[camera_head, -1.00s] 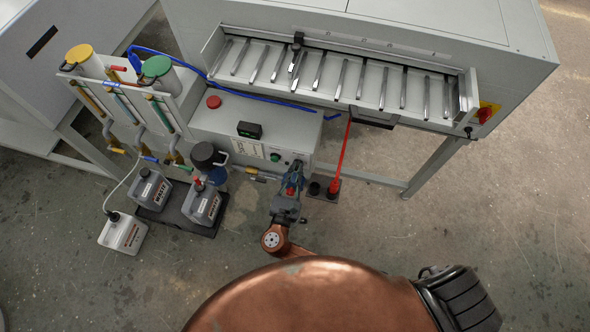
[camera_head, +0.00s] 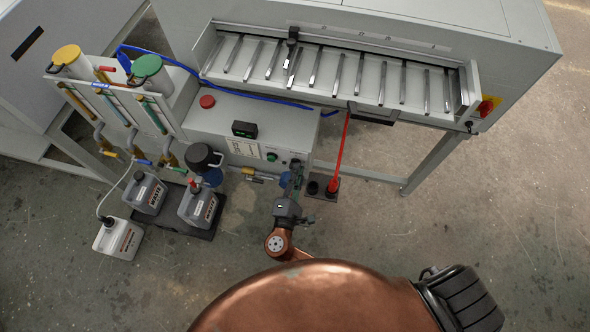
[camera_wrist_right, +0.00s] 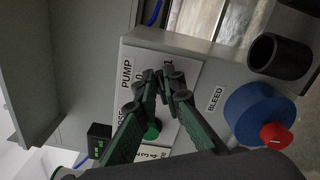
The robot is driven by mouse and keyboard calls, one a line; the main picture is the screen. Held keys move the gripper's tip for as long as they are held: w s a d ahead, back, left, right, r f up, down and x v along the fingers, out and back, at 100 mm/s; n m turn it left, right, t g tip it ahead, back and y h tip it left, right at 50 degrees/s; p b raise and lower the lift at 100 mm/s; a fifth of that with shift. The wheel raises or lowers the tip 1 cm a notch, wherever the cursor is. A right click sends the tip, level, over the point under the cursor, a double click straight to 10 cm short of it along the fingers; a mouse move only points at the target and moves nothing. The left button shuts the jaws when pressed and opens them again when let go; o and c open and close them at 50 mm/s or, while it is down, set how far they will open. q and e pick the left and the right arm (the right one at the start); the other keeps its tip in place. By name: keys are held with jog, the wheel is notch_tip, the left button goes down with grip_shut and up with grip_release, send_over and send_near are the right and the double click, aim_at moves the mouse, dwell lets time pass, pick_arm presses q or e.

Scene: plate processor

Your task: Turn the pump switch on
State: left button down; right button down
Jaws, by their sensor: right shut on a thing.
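The pump switch is on the front of the grey control box (camera_head: 228,118). In the right wrist view, the white PUMP label (camera_wrist_right: 127,72) with 0 and 1 marks shows around it. My right gripper (camera_wrist_right: 171,82) has its green fingers with dark tips closed together at this label, shut on the switch knob, which the tips mostly hide. I cannot tell which mark the knob points to. In the head view my right gripper (camera_head: 297,169) reaches up to the box's lower right front. My left gripper is not in view.
A green button (camera_wrist_right: 152,130) sits beside the fingers. A blue BLEED valve with a red centre (camera_wrist_right: 275,135) and a black tube end (camera_wrist_right: 275,54) are close by. A red-handled tool (camera_head: 341,155) stands to the right.

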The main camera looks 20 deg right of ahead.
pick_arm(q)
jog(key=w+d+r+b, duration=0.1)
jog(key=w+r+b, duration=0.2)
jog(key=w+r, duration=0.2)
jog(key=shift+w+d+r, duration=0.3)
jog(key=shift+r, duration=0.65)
pick_arm(e)
jog(key=shift+f+m, duration=0.25)
jog(key=shift+m, duration=1.2)
jog(key=shift+f+m, duration=0.25)
jog(key=shift+m, duration=1.2)
jog(key=c, duration=2)
grip_release()
jog(key=shift+c, duration=0.2)
jog(key=shift+s, duration=0.2)
jog(key=v, duration=1.1)
jog(key=shift+s+a, duration=0.2)
jog(key=shift+a, duration=0.1)
